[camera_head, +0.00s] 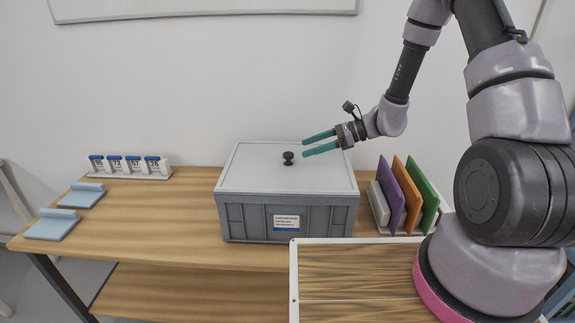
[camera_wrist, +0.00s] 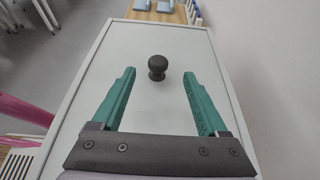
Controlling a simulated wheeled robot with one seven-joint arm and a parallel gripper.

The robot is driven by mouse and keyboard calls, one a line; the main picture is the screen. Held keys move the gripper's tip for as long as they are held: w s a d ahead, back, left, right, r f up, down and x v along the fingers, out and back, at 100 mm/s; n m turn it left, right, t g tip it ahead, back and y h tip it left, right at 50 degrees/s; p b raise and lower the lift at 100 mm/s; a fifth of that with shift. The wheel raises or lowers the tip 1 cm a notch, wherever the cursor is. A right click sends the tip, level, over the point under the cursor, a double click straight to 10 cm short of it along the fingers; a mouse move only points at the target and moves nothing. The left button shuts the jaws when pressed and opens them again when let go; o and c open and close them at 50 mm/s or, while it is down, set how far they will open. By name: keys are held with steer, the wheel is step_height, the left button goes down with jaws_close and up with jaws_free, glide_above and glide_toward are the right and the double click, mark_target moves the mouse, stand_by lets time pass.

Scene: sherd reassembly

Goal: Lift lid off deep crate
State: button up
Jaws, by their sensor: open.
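The deep grey crate (camera_head: 245,217) stands on the wooden table with a label on its front. Its flat light-grey lid (camera_head: 262,171) lies on top and covers the inside. A black round knob (camera_head: 288,158) stands up from the middle of the lid. My gripper (camera_head: 304,146) has green fingers and is open, just right of the knob and pointing left. In the wrist view the knob (camera_wrist: 157,67) is ahead of the fingertips, centred between their lines, with the lid (camera_wrist: 140,112) below. Nothing is between the fingers.
A rack (camera_head: 130,173) of several numbered blocks stands at the back left of the table (camera_head: 170,222). Two light-blue pieces (camera_head: 54,224) lie at the left edge. Purple, orange and green panels (camera_head: 408,192) stand upright close to the crate's right side. Bare tabletop lies left of the crate.

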mark_target(291, 153)
steer(key=x, duration=0.5)
steer(key=shift+s+a+f, duration=0.1)
steer(key=shift+a, duration=0.3)
jaws_close()
